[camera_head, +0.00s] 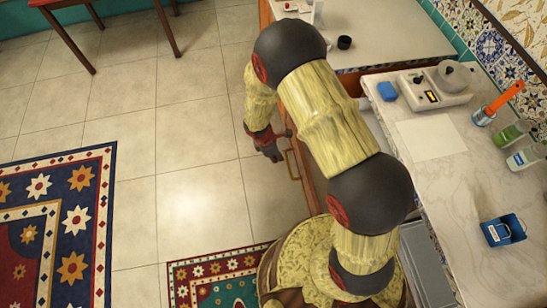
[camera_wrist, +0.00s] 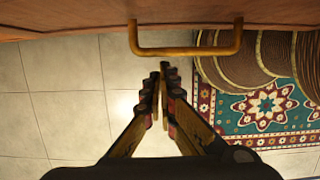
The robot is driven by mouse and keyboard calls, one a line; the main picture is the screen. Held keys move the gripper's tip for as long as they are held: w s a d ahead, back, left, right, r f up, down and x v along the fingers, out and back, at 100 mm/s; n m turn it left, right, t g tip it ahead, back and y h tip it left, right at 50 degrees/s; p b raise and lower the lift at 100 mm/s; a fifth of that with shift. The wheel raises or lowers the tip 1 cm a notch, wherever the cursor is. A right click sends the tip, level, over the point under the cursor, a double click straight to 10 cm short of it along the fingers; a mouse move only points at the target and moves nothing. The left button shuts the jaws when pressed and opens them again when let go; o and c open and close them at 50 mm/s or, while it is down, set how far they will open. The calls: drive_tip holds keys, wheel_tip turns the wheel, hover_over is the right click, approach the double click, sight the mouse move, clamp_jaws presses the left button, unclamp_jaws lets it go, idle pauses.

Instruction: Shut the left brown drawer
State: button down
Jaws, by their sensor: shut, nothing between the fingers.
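The brown drawer (camera_head: 304,172) stands pulled out from under the counter in the head view, its inside mostly hidden behind my arm. Its front (camera_wrist: 80,18) runs along the top of the wrist view. A brass-coloured bar handle (camera_wrist: 185,51) is on that front, and it also shows in the head view (camera_head: 291,165). My gripper (camera_head: 273,154) is outside the drawer front, beside the handle. In the wrist view my gripper (camera_wrist: 160,68) is shut and empty, its fingertips just short of the handle bar. I cannot tell whether they touch anything.
The marble counter (camera_head: 440,150) holds a scale (camera_head: 435,88), a blue block (camera_head: 387,91), bottles (camera_head: 511,132) and a blue container (camera_head: 503,230). Patterned rugs (camera_head: 75,215) lie on the tiled floor (camera_head: 180,200). A wooden table (camera_head: 65,5) stands far left. The floor left of my gripper is clear.

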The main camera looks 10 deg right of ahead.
drive_tip(key=shift+d, duration=0.1)
drive_tip(key=d+p, duration=0.4)
drive_tip(key=d, duration=3.2)
drive_tip(key=shift+p, duration=0.35)
